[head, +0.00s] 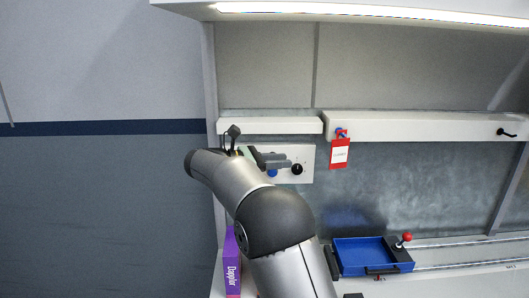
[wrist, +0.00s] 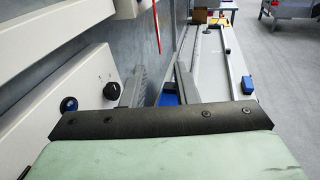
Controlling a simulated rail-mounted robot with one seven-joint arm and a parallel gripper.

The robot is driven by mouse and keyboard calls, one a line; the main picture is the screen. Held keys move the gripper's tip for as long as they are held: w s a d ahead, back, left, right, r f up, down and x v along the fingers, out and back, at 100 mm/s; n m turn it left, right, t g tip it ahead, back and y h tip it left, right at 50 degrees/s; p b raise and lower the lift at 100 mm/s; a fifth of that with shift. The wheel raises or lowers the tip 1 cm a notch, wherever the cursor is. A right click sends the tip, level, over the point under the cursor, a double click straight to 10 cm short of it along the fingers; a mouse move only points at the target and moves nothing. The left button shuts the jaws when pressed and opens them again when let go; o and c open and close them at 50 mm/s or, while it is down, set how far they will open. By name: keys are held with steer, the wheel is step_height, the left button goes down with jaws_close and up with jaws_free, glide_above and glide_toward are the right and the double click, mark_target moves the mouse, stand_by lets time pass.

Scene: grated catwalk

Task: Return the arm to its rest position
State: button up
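My arm rises from the bottom of the head view and bends to the upper left. My gripper (head: 270,160) is at its end, in front of a pale wall panel (head: 308,155) with a blue knob (head: 272,173) and a black knob (head: 297,169). In the wrist view my gripper (wrist: 158,85) shows two grey fingers standing apart with nothing between them. The panel with its blue knob (wrist: 68,104) and black knob (wrist: 82,87) is at the left there. The head view does not clearly show whether the fingers touch the panel.
A red tag (head: 340,153) hangs from the pale wall rail (head: 420,126). A blue tray (head: 345,268) sits on the ledge at lower right, near a red-knobbed lever (head: 406,237). A purple box (head: 232,265) stands left of my arm. A lit overhang (head: 370,14) spans the top.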

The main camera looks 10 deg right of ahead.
steer(key=s+d+f+m+g+y, duration=0.1)
steer(key=s+d+f+m+y, duration=0.25)
steer(key=s, duration=0.55)
steer(key=s+d+f+m+g+y, duration=0.1)
steer(key=s+d+f+m+y, duration=0.3)
steer(key=s, duration=0.5)
steer(key=s+a+f+m+y, duration=0.4)
steer(key=s+f+m, duration=0.2)
steer(key=s, duration=0.4)
steer(key=s+a+f+m+y, duration=0.3)
steer(key=s+f+m+y, duration=0.2)
steer(key=s, duration=0.5)
step_height(320, 180, down, 2)
steer(key=shift+s+a+f+m+t, duration=0.15)
steer(key=shift+s+a+m+t, duration=0.1)
steer(key=shift+a+m+t, duration=0.15)
